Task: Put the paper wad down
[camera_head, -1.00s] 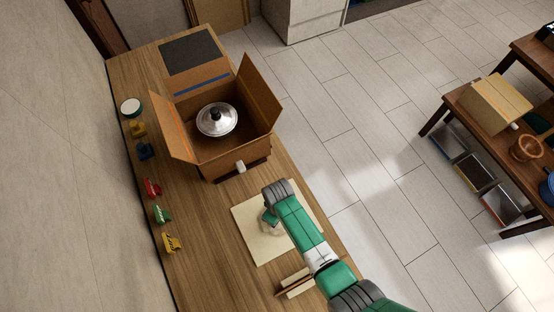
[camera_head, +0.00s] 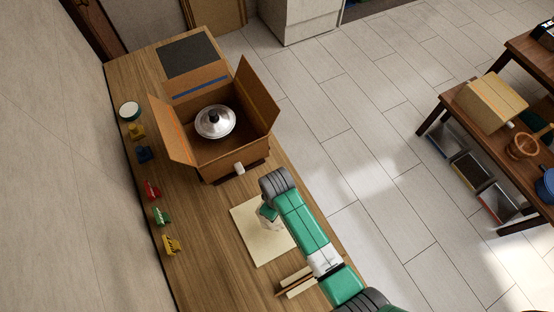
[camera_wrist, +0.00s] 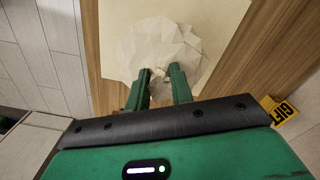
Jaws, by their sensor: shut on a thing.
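The paper wad (camera_wrist: 160,42) is a crumpled, cream-white ball in the wrist view. My gripper (camera_wrist: 161,72) has its two green fingers shut on the wad's near side. Behind the wad is a pale cream sheet (camera_wrist: 115,12) on the wooden table. In the head view my gripper (camera_head: 267,213) is over the sheet (camera_head: 260,250), with part of the wad (camera_head: 271,226) showing below it. I cannot tell whether the wad touches the sheet.
An open cardboard box (camera_head: 235,162) holding a silver lidded pot (camera_head: 215,121) stands beyond the sheet. Several coloured tags line the left edge, including a yellow one (camera_head: 172,245). Wooden strips (camera_head: 297,281) lie near the front. A dark mat (camera_head: 187,54) is at the far end.

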